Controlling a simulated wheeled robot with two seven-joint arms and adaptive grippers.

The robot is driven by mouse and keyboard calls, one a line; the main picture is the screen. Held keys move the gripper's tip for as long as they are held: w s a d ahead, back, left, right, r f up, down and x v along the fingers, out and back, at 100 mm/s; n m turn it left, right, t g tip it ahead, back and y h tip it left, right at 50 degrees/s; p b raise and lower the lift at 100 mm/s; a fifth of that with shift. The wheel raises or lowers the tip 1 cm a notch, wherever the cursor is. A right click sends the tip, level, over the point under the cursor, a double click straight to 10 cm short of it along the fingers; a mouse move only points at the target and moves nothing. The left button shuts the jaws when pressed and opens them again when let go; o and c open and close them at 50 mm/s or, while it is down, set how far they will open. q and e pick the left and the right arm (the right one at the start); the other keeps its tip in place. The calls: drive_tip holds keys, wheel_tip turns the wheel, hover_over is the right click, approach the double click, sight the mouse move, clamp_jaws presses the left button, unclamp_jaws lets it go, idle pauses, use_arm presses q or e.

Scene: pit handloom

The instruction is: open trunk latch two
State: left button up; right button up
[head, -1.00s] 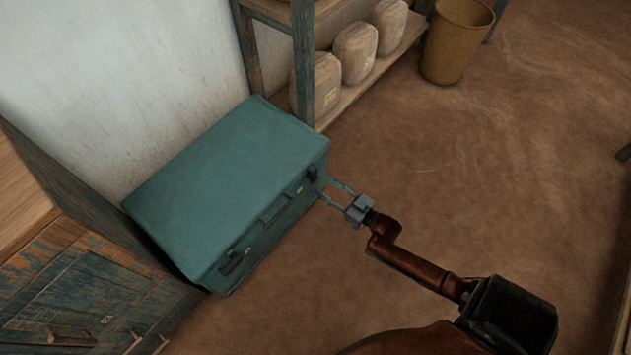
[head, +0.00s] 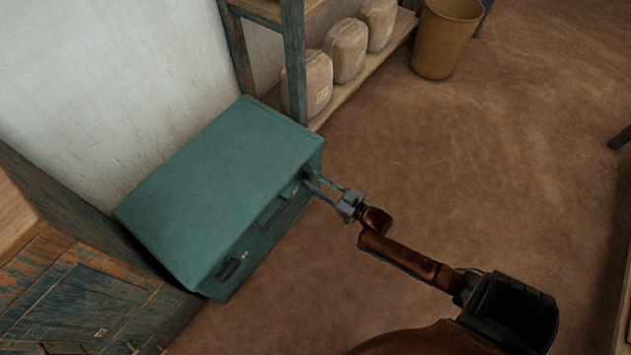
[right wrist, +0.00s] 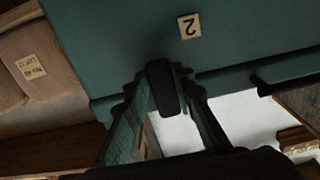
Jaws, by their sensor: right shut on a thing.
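The teal trunk (head: 215,180) stands on the floor against the white wall, its lid down. Latch two is the dark latch (right wrist: 163,88) beside the small tag marked 2 (right wrist: 189,26) in the right wrist view. My right gripper (head: 313,180) is at the right end of the trunk's front, shut on this latch, with a finger on each side of it. The fingers partly hide the latch in the head view. The other dark latch (head: 229,269) is near the left end of the front. My left gripper is not in view.
A shelf rack (head: 294,60) with wrapped bundles (head: 319,80) stands just behind the trunk's right end. A worn wooden cabinet (head: 75,300) is close on the left. A brown bin (head: 444,40) stands at the back. The floor (head: 480,180) to the right is clear.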

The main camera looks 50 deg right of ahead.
drive_tip(key=c, duration=0.3)
drive_tip(key=shift+d, duration=0.15)
clamp_jaws()
